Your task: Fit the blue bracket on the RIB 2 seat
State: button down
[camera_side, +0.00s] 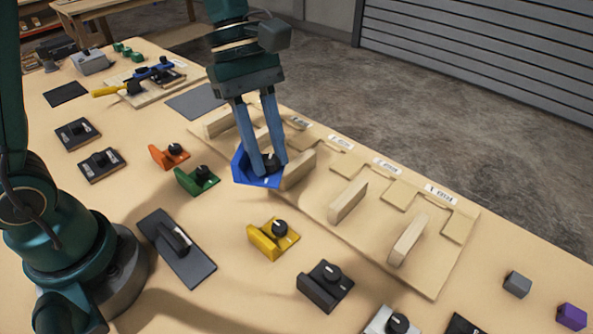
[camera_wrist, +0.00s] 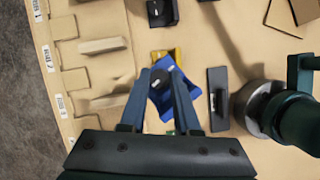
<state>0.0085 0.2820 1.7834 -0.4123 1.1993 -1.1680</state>
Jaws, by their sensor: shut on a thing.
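The blue bracket (camera_side: 244,170) hangs in my gripper (camera_side: 267,168), whose two fingers are shut on its black knob. The bracket is above the table, at the near edge of the pale wooden board (camera_side: 315,205) with upright ribs, close to a rib (camera_side: 299,168). In the wrist view the bracket (camera_wrist: 163,103) shows between and beyond my gripper's fingers (camera_wrist: 158,82), turned at an angle. The board also shows at the left of the wrist view (camera_wrist: 85,78). Its white labels (camera_side: 387,167) are too small to read, so I cannot tell which seat is RIB 2.
Orange (camera_side: 158,156), green (camera_side: 195,182), yellow (camera_side: 266,242) and black (camera_side: 322,290) brackets stand on the table near the board. A dark plate with a handle (camera_side: 187,255) lies by my base. Grey (camera_side: 517,284) and purple (camera_side: 571,316) blocks sit at the right.

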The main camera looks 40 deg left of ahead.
jog(key=w+d+f+n+t, duration=0.1)
jog(key=w+d+n+t, duration=0.1)
jog(key=w+n, duration=0.4)
jog(key=w+d+f+n+t+y, duration=0.1)
jog(key=w+d+n, duration=0.3)
jog(key=w, duration=0.9)
jog(key=shift+f+n+t, duration=0.4)
jog(key=shift+n+t, duration=0.2)
jog(key=shift+n, duration=0.4)
jog(key=shift+w+d+f, duration=0.1)
jog(key=shift+d+f, duration=0.2)
jog(key=shift+f, duration=0.15)
jog(key=shift+x, duration=0.75)
jog(key=shift+s+d+f, duration=0.15)
jog(key=shift+s+f, duration=0.05)
jog(key=shift+f, duration=0.1)
jog(key=shift+s+d+f, duration=0.1)
jog(key=shift+d+f, duration=0.05)
jog(key=shift+f, duration=1.5)
jog(key=shift+f, duration=1.15)
